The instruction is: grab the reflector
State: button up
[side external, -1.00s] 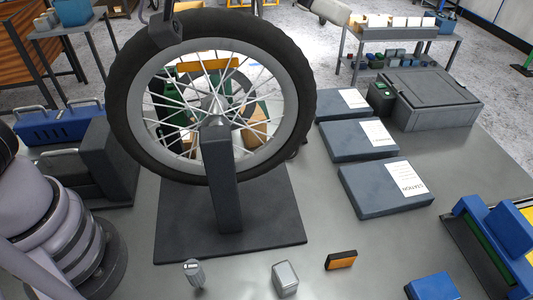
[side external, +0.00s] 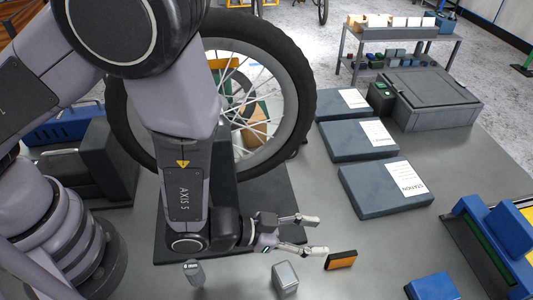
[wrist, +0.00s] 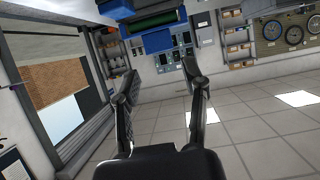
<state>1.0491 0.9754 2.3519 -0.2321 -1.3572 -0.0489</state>
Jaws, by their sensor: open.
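The reflector, a small orange block with a dark backing (side external: 341,260), lies on the grey table near its front, right of centre in the side view. My gripper (side external: 318,234) is open and empty, pointing right, above the table. Its fingertips show close to the reflector's upper left in the picture, apart from it as far as I can tell. In the wrist view my two open fingers (wrist: 160,85) have nothing between them. The reflector cannot be made out in the wrist view.
A light grey block (side external: 285,278) and a small grey cylinder (side external: 194,272) stand near the gripper. The spoked wheel (side external: 293,75) stands behind my arm. Flat grey boxes (side external: 372,200) lie behind, and blue items (side external: 433,287) lie at the right. Bare table surrounds the reflector's right side.

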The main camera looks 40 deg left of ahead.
send_near(342, 254)
jog(key=shift+w+d+f, duration=0.15)
jog(key=shift+d, duration=0.2)
jog(key=shift+w+d+f, duration=0.15)
jog(key=shift+d+f, duration=0.05)
jog(key=shift+d, duration=0.2)
jog(key=shift+w+d+f, duration=0.1)
jog(key=shift+w+f, duration=0.05)
jog(key=shift+f, duration=0.2)
jog(key=x, duration=0.7)
jog(key=shift+w+r, duration=0.15)
jog(key=shift+w, duration=0.15)
grip_shut()
